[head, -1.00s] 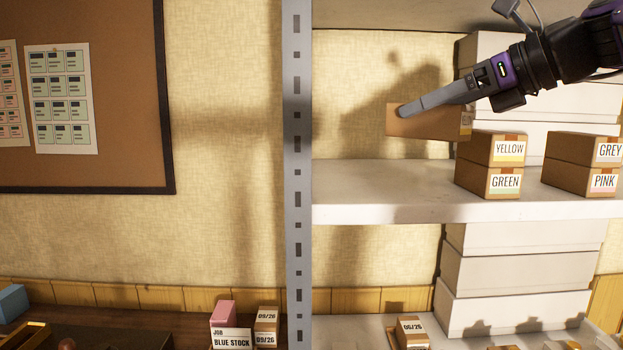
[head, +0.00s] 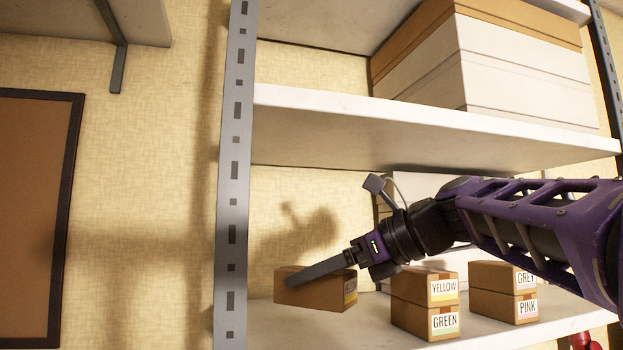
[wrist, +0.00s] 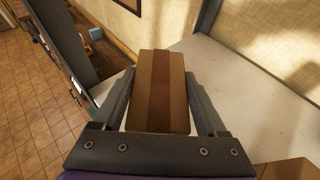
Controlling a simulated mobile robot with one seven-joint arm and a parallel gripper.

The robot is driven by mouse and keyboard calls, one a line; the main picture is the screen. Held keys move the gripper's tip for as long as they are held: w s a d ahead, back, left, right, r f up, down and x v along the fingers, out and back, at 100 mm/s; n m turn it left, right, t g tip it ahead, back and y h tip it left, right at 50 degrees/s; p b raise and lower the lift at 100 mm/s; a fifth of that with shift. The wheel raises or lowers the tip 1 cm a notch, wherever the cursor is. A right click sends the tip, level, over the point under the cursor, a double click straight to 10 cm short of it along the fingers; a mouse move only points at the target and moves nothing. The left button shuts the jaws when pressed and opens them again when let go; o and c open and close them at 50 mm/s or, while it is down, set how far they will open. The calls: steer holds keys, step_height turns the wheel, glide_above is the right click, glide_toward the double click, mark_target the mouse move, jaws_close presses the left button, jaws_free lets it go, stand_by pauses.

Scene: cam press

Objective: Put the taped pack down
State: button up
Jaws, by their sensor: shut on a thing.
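The taped pack (head: 312,294) is a brown cardboard box with a darker tape strip and a partly hidden yellowish label at its right end. My gripper (head: 293,281) is shut on it, with one finger along its near side. In the wrist view the pack (wrist: 154,90) sits between both fingers, its tape strip facing the camera. It is over the left part of the white shelf (head: 370,325), left of the box stack. I cannot tell whether its underside touches the shelf.
A metal upright (head: 236,180) is on the left. Another shelf (head: 430,125) with large cartons is above.

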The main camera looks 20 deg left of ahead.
mark_target(319, 310)
steer(key=shift+w+d+f, duration=0.1)
steer(key=shift+w+f, duration=0.1)
steer(key=shift+f, duration=0.3)
steer(key=shift+w+f, duration=0.15)
steer(key=shift+f, duration=0.35)
steer(key=shift+s+f+b, duration=0.1)
steer(key=shift+f+b, duration=0.5)
steer(key=shift+f, duration=1.05)
steer(key=shift+f, duration=0.1)
steer(key=shift+f, duration=0.15)
steer(key=o, duration=1.6)
steer(key=shift+c, duration=0.2)
